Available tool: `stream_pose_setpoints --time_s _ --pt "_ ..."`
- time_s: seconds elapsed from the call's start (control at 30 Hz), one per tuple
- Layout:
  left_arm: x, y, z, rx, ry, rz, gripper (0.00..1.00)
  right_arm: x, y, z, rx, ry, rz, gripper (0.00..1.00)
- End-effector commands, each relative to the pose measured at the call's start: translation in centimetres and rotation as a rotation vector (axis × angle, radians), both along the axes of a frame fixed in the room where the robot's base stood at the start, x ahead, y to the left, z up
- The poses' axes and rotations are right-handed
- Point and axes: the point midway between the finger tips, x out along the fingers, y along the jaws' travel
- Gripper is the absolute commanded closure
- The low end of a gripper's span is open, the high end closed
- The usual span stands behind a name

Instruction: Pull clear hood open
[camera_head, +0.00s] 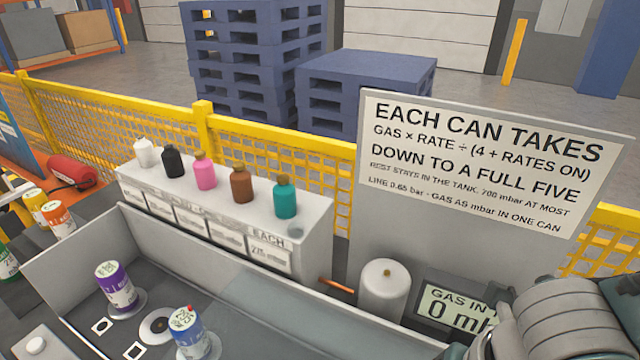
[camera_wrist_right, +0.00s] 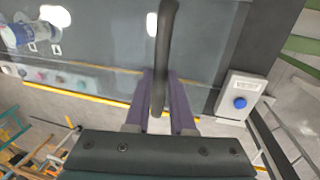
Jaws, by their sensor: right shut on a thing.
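The clear hood (camera_wrist_right: 110,45) shows in the right wrist view as a see-through pane with light reflections. Its dark bar handle (camera_wrist_right: 164,45) runs down the middle of that view. My right gripper (camera_wrist_right: 161,85) has its two purple fingers on either side of the handle and is shut on it. In the head view my right arm fills the lower right corner, and its fingers are hidden there. The grey-walled bay (camera_head: 100,245) holds a purple can (camera_head: 116,287) and a blue can (camera_head: 190,334). My left gripper is not in view.
A box with a blue button (camera_wrist_right: 240,103) stands right of the handle in the wrist view. In the head view a shelf with several small bottles (camera_head: 205,175), a white tank (camera_head: 384,290), a display (camera_head: 455,308) and a sign (camera_head: 485,160) stand behind the bay.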

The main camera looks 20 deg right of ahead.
Motion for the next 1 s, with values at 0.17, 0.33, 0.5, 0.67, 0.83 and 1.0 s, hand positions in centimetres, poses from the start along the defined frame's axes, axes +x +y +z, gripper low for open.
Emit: stream_pose_setpoints --time_s 0.17,0.33,0.5,0.67,0.83,1.0 --pt "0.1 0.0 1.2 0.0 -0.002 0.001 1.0 -2.0 -1.5 0.2 0.001 0.002 0.0 1.0" --pt "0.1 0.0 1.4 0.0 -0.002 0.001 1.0 -2.8 -2.1 0.1 0.001 0.0 0.0 1.0" --pt "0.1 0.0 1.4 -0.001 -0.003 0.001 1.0 -2.9 -2.2 0.0 0.002 -0.001 0.0 1.0" --pt "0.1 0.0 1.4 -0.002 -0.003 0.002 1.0 -2.9 -2.2 0.0 0.002 -0.001 0.0 1.0" --pt "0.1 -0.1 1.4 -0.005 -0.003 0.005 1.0 -2.9 -2.2 0.0 0.001 0.0 0.0 0.64" --pt "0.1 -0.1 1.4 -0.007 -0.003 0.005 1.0 -2.9 -2.2 0.0 0.001 -0.001 0.0 0.48"
